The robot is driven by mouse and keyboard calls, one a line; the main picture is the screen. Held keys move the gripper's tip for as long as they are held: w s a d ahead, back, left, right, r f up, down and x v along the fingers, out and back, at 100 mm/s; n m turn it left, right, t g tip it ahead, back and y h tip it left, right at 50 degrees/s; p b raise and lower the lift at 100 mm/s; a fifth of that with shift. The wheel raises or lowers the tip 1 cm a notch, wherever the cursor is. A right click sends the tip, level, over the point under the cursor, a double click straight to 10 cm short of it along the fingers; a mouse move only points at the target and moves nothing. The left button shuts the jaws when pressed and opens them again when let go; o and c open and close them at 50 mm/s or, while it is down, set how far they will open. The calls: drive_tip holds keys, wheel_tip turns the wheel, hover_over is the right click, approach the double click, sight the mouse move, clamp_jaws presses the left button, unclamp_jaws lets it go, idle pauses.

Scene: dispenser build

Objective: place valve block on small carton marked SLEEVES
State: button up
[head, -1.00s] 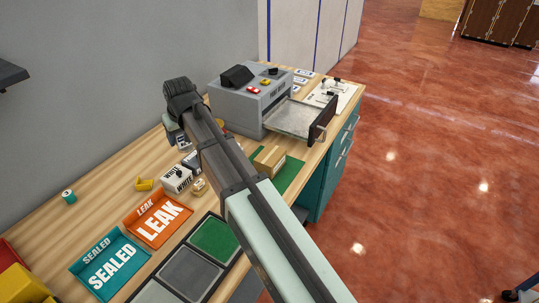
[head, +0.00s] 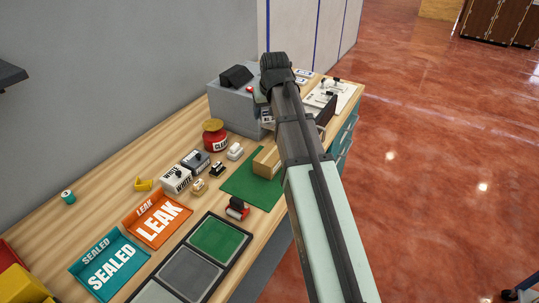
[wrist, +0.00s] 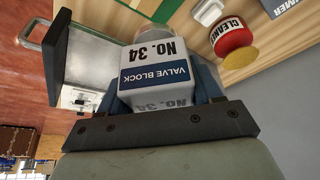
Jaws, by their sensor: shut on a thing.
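My gripper (wrist: 160,92) is shut on the valve block (wrist: 165,75), a white block with a blue band reading VALVE BLOCK and NO. 34. In the head view, a small part of the valve block (head: 267,116) shows below my wrist, in front of the grey machine; my arm hides the fingers. A small tan carton (head: 266,162) lies at the edge of the green mat (head: 243,184), partly behind my arm. No SLEEVES marking can be read on it. The block is apart from this carton in the head view.
The grey machine (head: 228,102) stands behind, its pulled-out drawer mostly hidden by my arm. A red cleaner jar (head: 215,137), white and grey boxes and small fittings stand left of the mat. The LEAK tray (head: 157,222) and SEALED tray (head: 110,265) lie nearer.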

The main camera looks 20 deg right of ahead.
sight(269, 122)
drive_tip(key=shift+s, duration=0.95)
drive_tip(key=shift+s+a+f, duration=0.1)
drive_tip(key=shift+s+f, duration=0.3)
drive_tip(key=shift+f, duration=4.9)
drive_tip(key=o, duration=1.5)
drive_tip(key=shift+f, duration=0.15)
drive_tip(key=shift+o, duration=0.2)
drive_tip(key=v, duration=1.2)
